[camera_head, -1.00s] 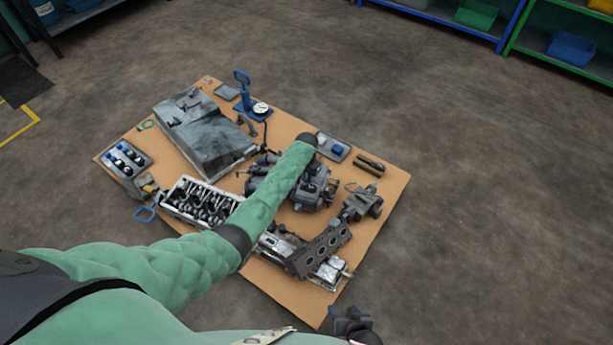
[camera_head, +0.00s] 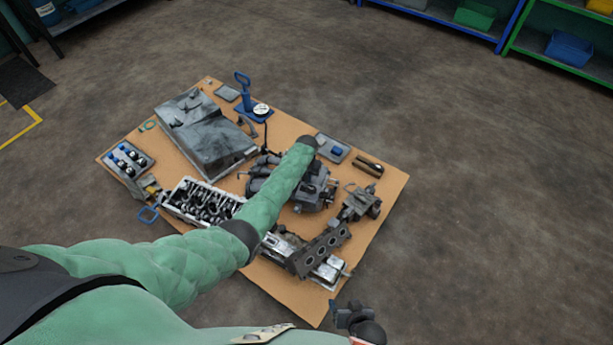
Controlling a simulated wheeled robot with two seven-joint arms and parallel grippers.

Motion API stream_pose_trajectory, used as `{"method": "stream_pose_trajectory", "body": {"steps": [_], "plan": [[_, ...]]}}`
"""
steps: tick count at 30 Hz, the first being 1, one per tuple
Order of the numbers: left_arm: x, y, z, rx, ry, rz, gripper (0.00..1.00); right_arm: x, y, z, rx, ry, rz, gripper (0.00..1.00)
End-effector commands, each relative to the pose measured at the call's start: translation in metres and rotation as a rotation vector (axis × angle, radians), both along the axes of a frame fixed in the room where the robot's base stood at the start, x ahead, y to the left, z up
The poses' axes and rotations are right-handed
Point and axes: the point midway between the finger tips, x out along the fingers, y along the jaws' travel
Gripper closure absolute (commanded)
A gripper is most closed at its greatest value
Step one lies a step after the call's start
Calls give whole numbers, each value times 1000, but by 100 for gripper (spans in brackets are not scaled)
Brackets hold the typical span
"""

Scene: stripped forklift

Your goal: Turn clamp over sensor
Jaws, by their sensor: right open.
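No part can be clearly made out as the clamp or the sensor; they are too small or hidden among the engine parts. A dark engine assembly (camera_head: 318,190) stands mid-board, partly covered by my left arm. My left arm reaches across the board from the left and ends in a dark wrist over the assembly's far side. My right gripper (camera_head: 350,317) is open at the bottom edge, just off the board's near right corner and apart from the parts.
The brown board (camera_head: 388,205) holds a grey cover block (camera_head: 205,140), a blue stand with a dial (camera_head: 260,109), a cylinder head (camera_head: 205,203), a grey tray (camera_head: 333,148) and a dark block with round holes (camera_head: 320,249). Free floor lies right. Shelves stand at the back.

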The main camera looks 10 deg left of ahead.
Motion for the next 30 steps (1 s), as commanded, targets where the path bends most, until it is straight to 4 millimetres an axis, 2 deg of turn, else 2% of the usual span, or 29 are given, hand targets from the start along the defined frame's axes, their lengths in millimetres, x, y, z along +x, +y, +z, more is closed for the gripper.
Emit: {"method": "stream_pose_trajectory", "body": {"steps": [4, 5, 6, 17, 21, 25, 30], "plan": [[1, 0, 1, 0, -2, 0, 100, -1, 1, -1, 1, 0, 1, 35], [1, 0, 1, 0, -2, 0, 84, -1, 0, -1, 1, 0, 1, 35], [1, 0, 1, 0, -2, 0, 81, -1, 1, -1, 1, 0, 1, 35], [1, 0, 6, 0, -1, -1, 81, -2, 2, 0, 1, 5, 1, 35], [0, 0, 24, 0, -2, -1, 81, -3, 2, 9, -1, 20, 6, 35], [1, 0, 45, 0, -3, -2, 81, 4, 1, 32, 0, 20, 9, 35], [1, 0, 67, 0, -3, -1, 81, 6, 2, 42, -2, 31, 13, 35]]}}
